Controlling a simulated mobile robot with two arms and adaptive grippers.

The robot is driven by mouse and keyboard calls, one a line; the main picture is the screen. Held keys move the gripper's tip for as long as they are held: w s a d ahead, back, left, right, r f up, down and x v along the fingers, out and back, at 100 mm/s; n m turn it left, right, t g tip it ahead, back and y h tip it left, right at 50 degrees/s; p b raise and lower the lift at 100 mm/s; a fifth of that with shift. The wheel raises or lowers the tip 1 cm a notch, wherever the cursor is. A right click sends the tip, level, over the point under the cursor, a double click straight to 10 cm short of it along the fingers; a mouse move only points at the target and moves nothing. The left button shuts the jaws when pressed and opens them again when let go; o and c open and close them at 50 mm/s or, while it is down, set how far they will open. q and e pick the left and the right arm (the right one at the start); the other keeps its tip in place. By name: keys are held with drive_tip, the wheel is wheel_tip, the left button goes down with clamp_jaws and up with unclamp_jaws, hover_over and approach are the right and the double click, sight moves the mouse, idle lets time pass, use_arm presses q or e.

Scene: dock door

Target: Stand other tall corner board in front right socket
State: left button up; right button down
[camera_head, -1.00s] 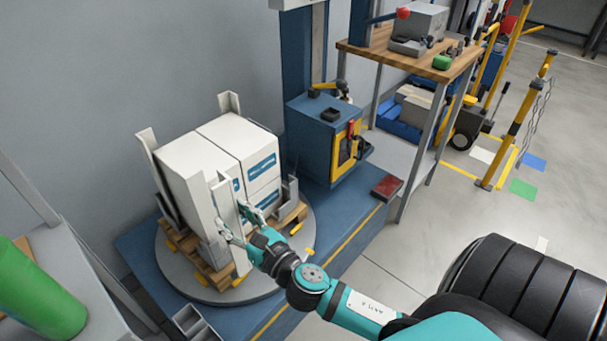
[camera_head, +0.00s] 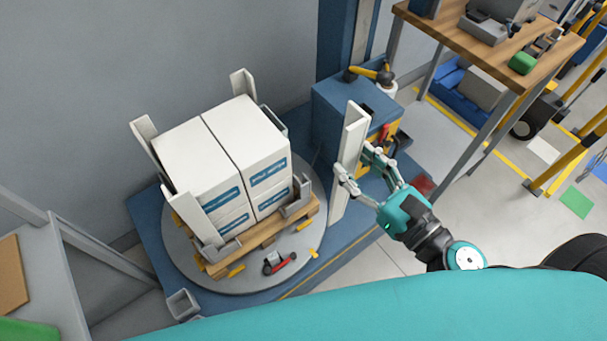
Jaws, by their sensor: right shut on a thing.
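A tall white corner board (camera_head: 350,155) stands nearly upright in my right gripper (camera_head: 360,174), which is shut on its side. The board is right of the stack and apart from it. White boxes (camera_head: 190,158) are stacked on a wooden pallet (camera_head: 262,233) on a round grey turntable (camera_head: 190,268). Corner boards stand at the left corner (camera_head: 143,130) and the back corner (camera_head: 242,86). My left gripper is not in view.
A blue cabinet (camera_head: 335,100) with a yellow-handled tool (camera_head: 370,74) on top stands behind the held board. A red-handled tool (camera_head: 284,264) lies on the turntable's near part. A wooden-topped bench (camera_head: 440,28) is at upper right.

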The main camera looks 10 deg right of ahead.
drive_tip(key=p, duration=0.5)
hover_over(290, 151)
drive_tip(key=v, duration=0.4)
drive_tip(key=shift+w+a+f+b, duration=0.1)
drive_tip(key=shift+f+b, duration=1.7)
drive_tip(key=shift+f, duration=2.75)
drive_tip(key=shift+w+f+b, duration=0.1)
drive_tip(key=shift+f+b, duration=1.65)
drive_tip(key=shift+f, duration=2.9)
drive_tip(key=shift+f, duration=0.1)
drive_tip(key=c, duration=0.7)
unclamp_jaws()
